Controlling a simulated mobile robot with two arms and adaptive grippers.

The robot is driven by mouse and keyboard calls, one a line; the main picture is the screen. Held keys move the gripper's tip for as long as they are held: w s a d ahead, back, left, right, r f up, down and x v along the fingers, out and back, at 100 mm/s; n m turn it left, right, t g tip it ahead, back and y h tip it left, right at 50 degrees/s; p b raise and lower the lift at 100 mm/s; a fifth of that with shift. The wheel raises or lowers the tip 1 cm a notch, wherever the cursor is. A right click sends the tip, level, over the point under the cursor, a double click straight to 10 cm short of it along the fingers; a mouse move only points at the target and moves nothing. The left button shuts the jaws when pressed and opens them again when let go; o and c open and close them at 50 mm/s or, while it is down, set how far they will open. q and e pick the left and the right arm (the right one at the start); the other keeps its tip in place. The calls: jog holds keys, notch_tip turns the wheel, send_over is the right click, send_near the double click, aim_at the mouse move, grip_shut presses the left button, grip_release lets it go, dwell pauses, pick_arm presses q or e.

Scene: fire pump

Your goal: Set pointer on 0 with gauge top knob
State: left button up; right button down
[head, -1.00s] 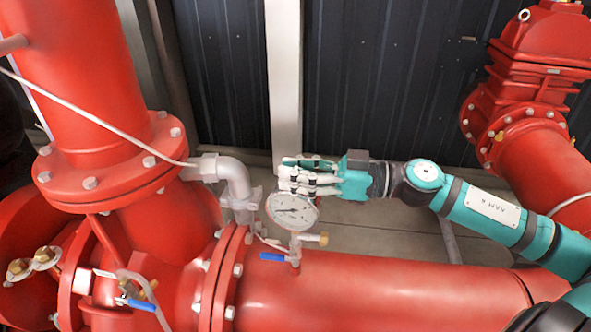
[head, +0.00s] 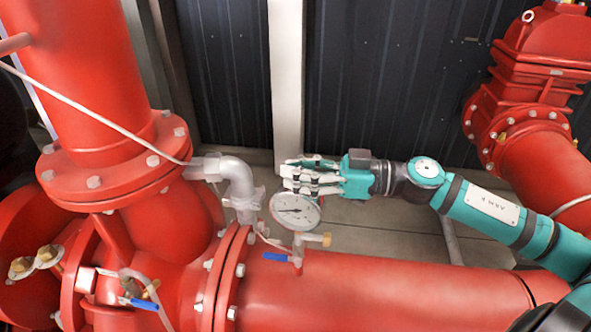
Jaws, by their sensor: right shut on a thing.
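The pressure gauge (head: 295,211) has a round white dial with a dark pointer, and it stands above the horizontal red pipe near the middle. The pointer lies roughly level; the dial numbers are too small to read. My right gripper (head: 290,175) comes in from the right at the top of the gauge. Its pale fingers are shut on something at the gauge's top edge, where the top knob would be. The fingers hide the knob, so I cannot see it. My left gripper is not in view.
A blue-handled valve (head: 276,257) and a small brass-ended fitting (head: 317,239) sit just below the gauge. A grey elbow pipe (head: 236,180) stands close on the left. The large red pipe (head: 400,285) runs below.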

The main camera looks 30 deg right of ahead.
jog(key=n+g+y, duration=0.1)
jog(key=n+g, duration=0.1)
jog(key=shift+w+r+g, duration=0.1)
jog(key=shift+g, duration=0.2)
jog(key=n+g+y+p, duration=0.1)
jog(key=n+g, duration=0.1)
jog(key=g, duration=0.1)
jog(key=shift+r+n+g+y+p, duration=0.15)
jog(key=shift+n+g+y+p, duration=0.15)
jog(key=shift+g+y, duration=0.1)
jog(key=n+g, duration=0.1)
jog(key=g, duration=0.1)
jog(key=shift+n+g+p, duration=0.3)
jog(key=shift+g, duration=0.1)
jog(key=n+g, duration=0.2)
jog(key=shift+g, duration=0.4)
jog(key=n+g, duration=0.2)
jog(key=g, duration=0.2)
jog(key=shift+n, duration=0.3)
jog(key=shift+s+d+n+g+h+b, duration=0.1)
jog(key=shift+s+n+g+h+b, duration=0.1)
jog(key=shift+n+g+h+b, duration=1.15)
jog(key=shift+g+p, duration=0.3)
jog(key=shift+g, duration=0.55)
jog(key=shift+n, duration=0.25)
